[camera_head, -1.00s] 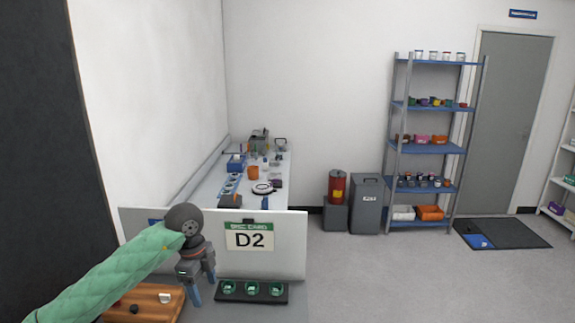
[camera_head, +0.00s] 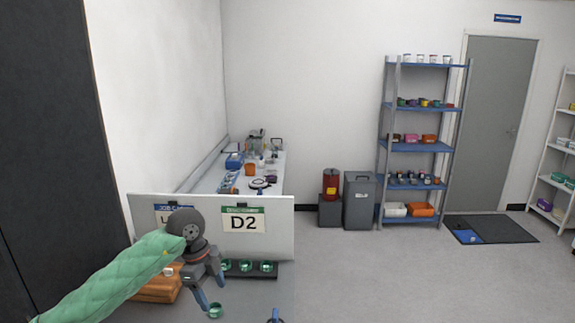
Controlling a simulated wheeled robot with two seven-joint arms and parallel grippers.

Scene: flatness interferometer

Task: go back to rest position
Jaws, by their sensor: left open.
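My left gripper (camera_head: 211,291) is open and empty, with its fingers pointing down. It hangs in front of the low white panel (camera_head: 285,243), over the near bench top. A green ring-shaped part (camera_head: 215,310) lies just below the fingertips, apart from them as far as I can tell. My green-sleeved left arm comes in from the lower left and hides part of the panel and a wooden tray (camera_head: 158,292). My right gripper cannot be made out.
The panel bears a D2 card (camera_head: 243,221) and a partly hidden card. Behind my gripper is a dark rack (camera_head: 240,272) with green rings. A small blue object (camera_head: 275,316) shows at the bottom edge.

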